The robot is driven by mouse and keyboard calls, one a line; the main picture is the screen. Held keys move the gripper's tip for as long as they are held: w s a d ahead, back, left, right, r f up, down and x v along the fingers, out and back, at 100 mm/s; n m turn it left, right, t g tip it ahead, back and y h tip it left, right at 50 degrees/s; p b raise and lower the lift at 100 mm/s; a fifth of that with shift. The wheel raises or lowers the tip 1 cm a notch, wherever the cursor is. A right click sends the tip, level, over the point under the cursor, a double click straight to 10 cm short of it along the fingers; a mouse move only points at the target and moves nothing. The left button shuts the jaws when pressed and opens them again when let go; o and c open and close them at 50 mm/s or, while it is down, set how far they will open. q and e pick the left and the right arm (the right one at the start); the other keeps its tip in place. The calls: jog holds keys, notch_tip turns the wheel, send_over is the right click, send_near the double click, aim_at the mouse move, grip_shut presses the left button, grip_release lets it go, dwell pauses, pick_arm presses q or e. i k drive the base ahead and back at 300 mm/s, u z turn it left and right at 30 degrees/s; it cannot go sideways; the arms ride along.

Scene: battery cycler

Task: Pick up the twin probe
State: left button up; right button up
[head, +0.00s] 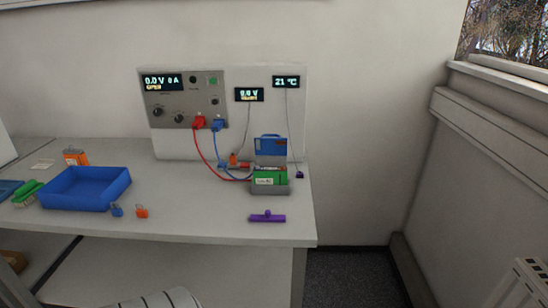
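No thing in the head view is labelled as the twin probe. The likeliest is a small orange piece (233,159) on the bench, at the end of the thin cable from the voltage display (249,95). It stands just left of the green battery block, and its tips are too small to make out. A similar cable runs from the temperature display (286,82) to a small purple piece (299,174) right of the block.
A green block (268,179) sits in a grey holder with a blue back piece (270,147). Red (199,149) and blue leads run from the cycler panel to it. A purple bar (267,217), blue tray (87,189) and small blue and orange clips lie on the bench. The front middle is clear.

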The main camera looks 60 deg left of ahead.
aim_at(244, 167)
jog(key=u, duration=0.45)
jog(key=i, duration=0.95)
jog(key=u, duration=0.75)
